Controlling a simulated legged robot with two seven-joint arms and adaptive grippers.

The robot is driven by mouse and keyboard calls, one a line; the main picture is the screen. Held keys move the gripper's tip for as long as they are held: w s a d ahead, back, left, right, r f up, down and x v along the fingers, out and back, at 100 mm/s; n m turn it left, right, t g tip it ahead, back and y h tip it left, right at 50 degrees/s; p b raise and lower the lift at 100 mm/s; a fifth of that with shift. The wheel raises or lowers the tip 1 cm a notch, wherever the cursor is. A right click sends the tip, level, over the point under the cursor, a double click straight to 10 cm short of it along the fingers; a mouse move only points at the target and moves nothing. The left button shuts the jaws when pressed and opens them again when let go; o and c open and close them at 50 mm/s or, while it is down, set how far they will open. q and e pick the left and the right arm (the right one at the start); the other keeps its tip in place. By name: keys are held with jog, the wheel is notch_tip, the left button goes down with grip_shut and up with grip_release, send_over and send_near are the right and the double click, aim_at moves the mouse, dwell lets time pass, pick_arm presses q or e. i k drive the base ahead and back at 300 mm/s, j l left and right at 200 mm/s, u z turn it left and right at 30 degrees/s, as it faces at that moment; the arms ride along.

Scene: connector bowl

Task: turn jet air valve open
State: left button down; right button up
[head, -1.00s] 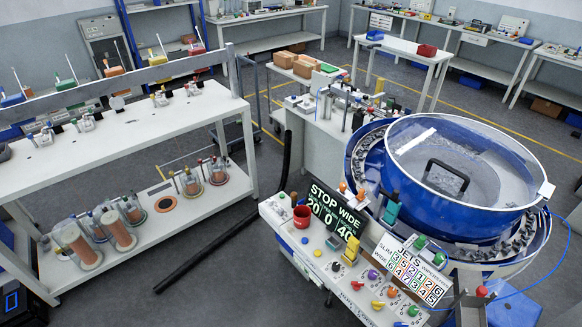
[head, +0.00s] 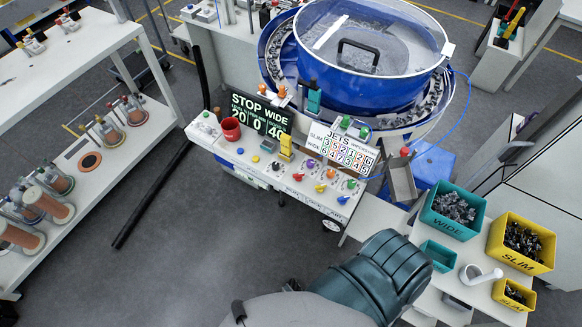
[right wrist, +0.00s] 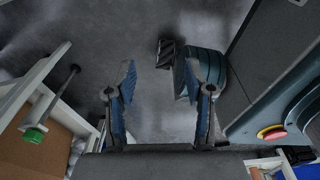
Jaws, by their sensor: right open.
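The control panel (head: 280,165) stands in front of the blue bowl feeder in the head view. The small labels are too fine to tell which one is the jet air valve. My right gripper (right wrist: 160,85) is open in the right wrist view, with nothing between its blue-padded fingers and grey floor behind. It is not seen touching the panel. One of my arms rises at the bottom of the head view. My left gripper is not in view.
A blue bowl feeder (head: 368,50) stands behind the panel. Teal (head: 453,212) and yellow (head: 521,243) bins of metal parts are at right. A white shelf (head: 100,175) with spools is at left. A black floor strip (head: 160,198) lies left of the panel. Floor before the panel is clear.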

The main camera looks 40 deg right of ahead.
aim_at(342, 200)
jog(key=k+z, duration=0.15)
jog(key=z, duration=1.6)
